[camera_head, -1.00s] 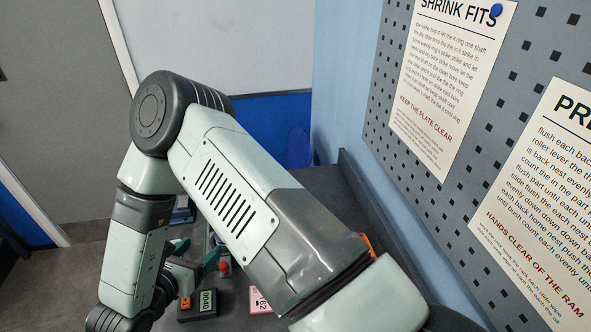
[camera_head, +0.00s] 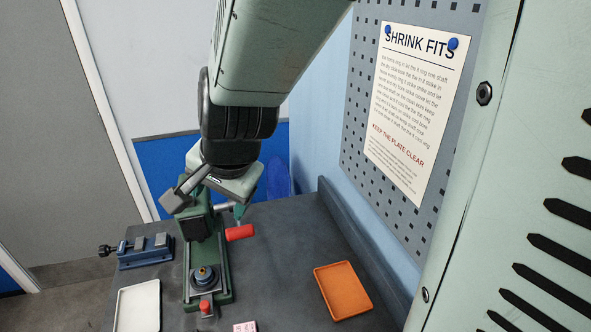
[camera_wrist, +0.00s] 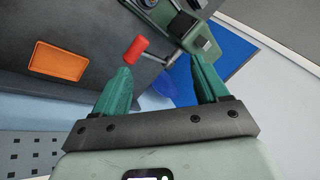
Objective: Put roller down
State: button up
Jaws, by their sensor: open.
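No separate roller can be made out in either view. A green bench press (camera_head: 203,240) stands on the dark bench, with a metal lever ending in a red cylindrical grip (camera_head: 240,232). The wrist view shows the red grip (camera_wrist: 136,49) and its rod (camera_wrist: 158,59) beyond my fingertips. My gripper (camera_wrist: 160,63) is open, its two teal fingers spread with nothing held between them.
An orange tray (camera_head: 343,291) lies right of the press, a white tray (camera_head: 138,308) to its left. A blue vise (camera_head: 146,252) sits at the bench's left edge. A pink block (camera_head: 245,327) is at the bottom edge. A wall borders the bench's right; bench between press and orange tray is clear.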

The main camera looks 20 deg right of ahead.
jog(key=s+d+r+n+h, duration=0.1)
jog(key=s+d+r+n, duration=0.2)
jog(key=s+d+r, duration=0.2)
jog(key=s+d+r+n+h, duration=0.1)
jog(key=s+d+r+n, duration=0.3)
jog(key=s, duration=0.6)
jog(key=shift+s+d+r+n, duration=0.2)
jog(key=shift+d+r+n, duration=0.1)
jog(key=shift+d+r, duration=0.5)
